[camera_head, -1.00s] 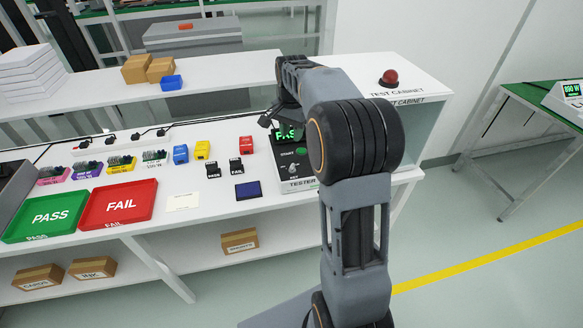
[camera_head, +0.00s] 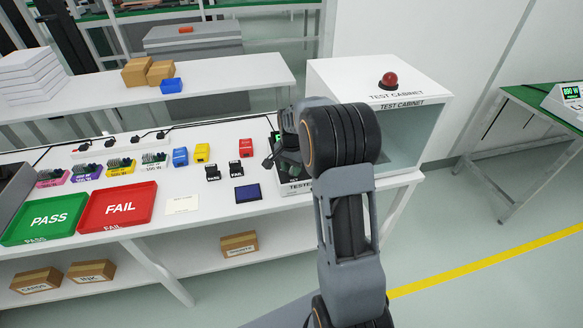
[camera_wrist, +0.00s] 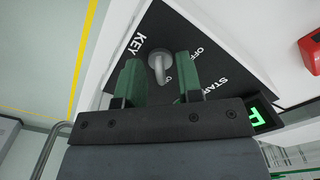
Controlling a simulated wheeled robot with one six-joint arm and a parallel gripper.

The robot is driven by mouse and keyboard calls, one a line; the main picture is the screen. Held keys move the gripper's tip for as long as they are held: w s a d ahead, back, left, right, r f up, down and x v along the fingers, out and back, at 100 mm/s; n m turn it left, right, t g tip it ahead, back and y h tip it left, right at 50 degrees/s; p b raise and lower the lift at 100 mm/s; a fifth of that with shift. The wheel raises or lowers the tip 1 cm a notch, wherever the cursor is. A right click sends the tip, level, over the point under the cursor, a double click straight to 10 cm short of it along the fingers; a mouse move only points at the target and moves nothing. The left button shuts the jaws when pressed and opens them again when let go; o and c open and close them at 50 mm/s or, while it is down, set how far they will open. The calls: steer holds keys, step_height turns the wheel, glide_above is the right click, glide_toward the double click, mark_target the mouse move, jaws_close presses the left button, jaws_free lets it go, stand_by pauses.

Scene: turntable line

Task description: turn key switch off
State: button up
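The tester (camera_head: 297,188) stands at the right end of the white bench, mostly hidden behind my arm in the head view. In the wrist view its dark sloping panel (camera_wrist: 215,45) carries the words KEY, OFF and START, the last partly cut off. The grey key switch (camera_wrist: 160,66) projects from the panel beside the KEY label. My gripper (camera_wrist: 157,66) is open, with one green finger on each side of the key. A gap shows on both sides, so the fingers seem not to touch it.
The test cabinet (camera_head: 413,117) with a red button stands just right of the tester. The green PASS tray (camera_head: 45,219), red FAIL tray (camera_head: 118,206) and several small coloured boxes lie to the left. A red block (camera_wrist: 311,50) shows right of the panel.

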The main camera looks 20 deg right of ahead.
steer(key=shift+f, duration=0.1)
steer(key=shift+c, duration=0.2)
jaws_close()
steer(key=shift+n, duration=0.3)
steer(key=n, duration=0.8)
steer(key=shift+d+n, duration=0.1)
steer(key=shift+n, duration=0.2)
steer(key=n, duration=0.4)
steer(key=shift+d+n, duration=0.1)
steer(key=shift+n, duration=2.4)
